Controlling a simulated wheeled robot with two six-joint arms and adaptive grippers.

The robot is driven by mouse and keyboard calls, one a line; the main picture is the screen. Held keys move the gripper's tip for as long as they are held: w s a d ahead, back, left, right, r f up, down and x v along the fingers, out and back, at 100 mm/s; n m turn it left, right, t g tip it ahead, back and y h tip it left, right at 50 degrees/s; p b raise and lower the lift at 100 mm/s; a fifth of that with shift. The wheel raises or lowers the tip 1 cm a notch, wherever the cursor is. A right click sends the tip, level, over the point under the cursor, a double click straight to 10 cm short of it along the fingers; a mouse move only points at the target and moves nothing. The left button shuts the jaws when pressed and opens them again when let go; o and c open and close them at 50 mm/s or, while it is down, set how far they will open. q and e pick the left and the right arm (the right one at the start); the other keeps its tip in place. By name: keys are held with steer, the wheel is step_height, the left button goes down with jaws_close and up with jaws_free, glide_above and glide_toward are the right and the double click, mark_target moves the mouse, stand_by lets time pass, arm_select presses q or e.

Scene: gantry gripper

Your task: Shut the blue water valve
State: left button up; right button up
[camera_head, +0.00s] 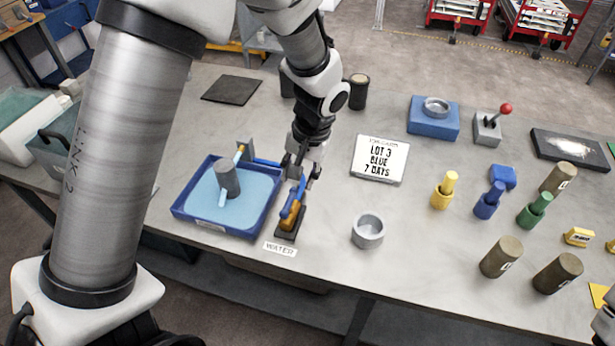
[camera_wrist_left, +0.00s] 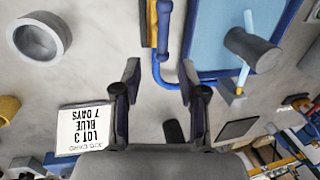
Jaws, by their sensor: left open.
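The blue valve handle (camera_head: 290,211) stands over a brass body on a dark base beside the blue tray, behind the WATER label (camera_head: 280,249). In the left wrist view the long blue handle (camera_wrist_left: 163,30) lies ahead of the fingers, roughly in line with the gap between them. A blue pipe (camera_wrist_left: 170,84) runs from near the valve toward the tray. My left gripper (camera_head: 301,176) is just behind the handle and points down. In the left wrist view its two fingers (camera_wrist_left: 159,78) are apart with nothing gripped. My right gripper does not show clearly.
A lot card (camera_head: 380,158) and a grey cup (camera_head: 368,231) stand right of the valve. Bare table lies between card and cup.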

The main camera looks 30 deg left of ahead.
mark_target(289, 202)
arm_select(q)
steer(key=s+f, duration=0.1)
steer(key=f, duration=0.1)
steer(key=s+f, duration=0.1)
steer(key=shift+s+a, duration=0.25)
steer(key=shift+s, duration=0.1)
steer(key=f, duration=0.2)
steer(key=w+f, duration=0.1)
steer(key=shift+a+f+p, duration=0.35)
steer(key=shift+f, duration=0.05)
steer(key=shift+w+a+f, duration=0.1)
steer(key=shift+f, duration=0.05)
steer(key=shift+s+r, duration=0.2)
steer(key=shift+s, duration=0.1)
steer(key=shift+c, duration=0.6)
steer(key=shift+s, duration=0.1)
jaws_close()
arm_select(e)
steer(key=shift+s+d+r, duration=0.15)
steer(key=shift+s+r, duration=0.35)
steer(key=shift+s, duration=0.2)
